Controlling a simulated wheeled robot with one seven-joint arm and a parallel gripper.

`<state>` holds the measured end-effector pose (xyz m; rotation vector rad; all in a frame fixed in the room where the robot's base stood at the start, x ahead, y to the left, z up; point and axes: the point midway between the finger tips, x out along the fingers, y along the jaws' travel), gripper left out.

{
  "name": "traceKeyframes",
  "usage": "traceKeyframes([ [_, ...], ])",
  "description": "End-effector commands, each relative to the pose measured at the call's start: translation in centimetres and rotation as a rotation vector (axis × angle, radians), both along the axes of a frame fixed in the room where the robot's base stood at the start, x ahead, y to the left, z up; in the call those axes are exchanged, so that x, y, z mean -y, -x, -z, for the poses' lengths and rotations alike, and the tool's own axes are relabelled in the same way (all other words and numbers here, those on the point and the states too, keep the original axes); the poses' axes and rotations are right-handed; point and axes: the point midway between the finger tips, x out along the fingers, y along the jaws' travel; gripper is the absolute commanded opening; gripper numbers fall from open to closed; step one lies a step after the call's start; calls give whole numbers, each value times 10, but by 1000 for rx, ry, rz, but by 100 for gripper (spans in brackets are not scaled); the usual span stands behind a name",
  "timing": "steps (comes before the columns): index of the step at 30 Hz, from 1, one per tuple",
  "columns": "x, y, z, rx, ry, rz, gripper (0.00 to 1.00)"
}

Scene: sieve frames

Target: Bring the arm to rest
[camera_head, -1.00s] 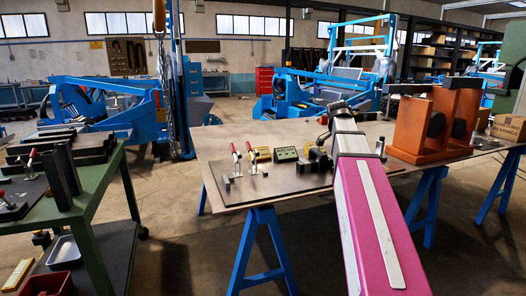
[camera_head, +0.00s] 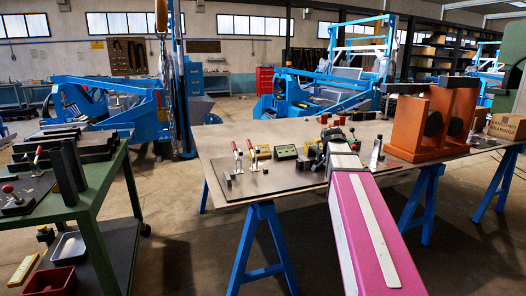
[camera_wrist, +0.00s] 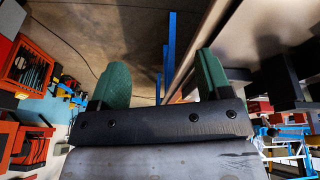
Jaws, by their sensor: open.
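My arm, with a pink forearm, reaches from the bottom right of the head view over the near edge of the table (camera_head: 226,140). My gripper (camera_wrist: 162,85) shows in the wrist view with its two green fingers wide apart and nothing between them. Beyond the fingers lie bare floor, a blue leg and an edge of a flat surface.
A green cart (camera_head: 104,184) stands at left. Floor between cart and table is open.

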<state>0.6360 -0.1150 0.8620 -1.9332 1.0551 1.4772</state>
Motion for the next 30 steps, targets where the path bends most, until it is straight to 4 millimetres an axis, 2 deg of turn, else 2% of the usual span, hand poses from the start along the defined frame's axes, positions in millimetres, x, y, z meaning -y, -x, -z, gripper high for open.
traceKeyframes([
  [3, -14, 13, 39, -40, -19, -102, 71],
  [11, -46, 45, 124, -119, -71, -354, 71],
  [21, -87, 106, 226, -203, -150, -685, 71],
  [27, -106, 142, 269, -231, -189, -843, 71],
  [30, -112, 153, 281, -237, -201, -891, 71],
])
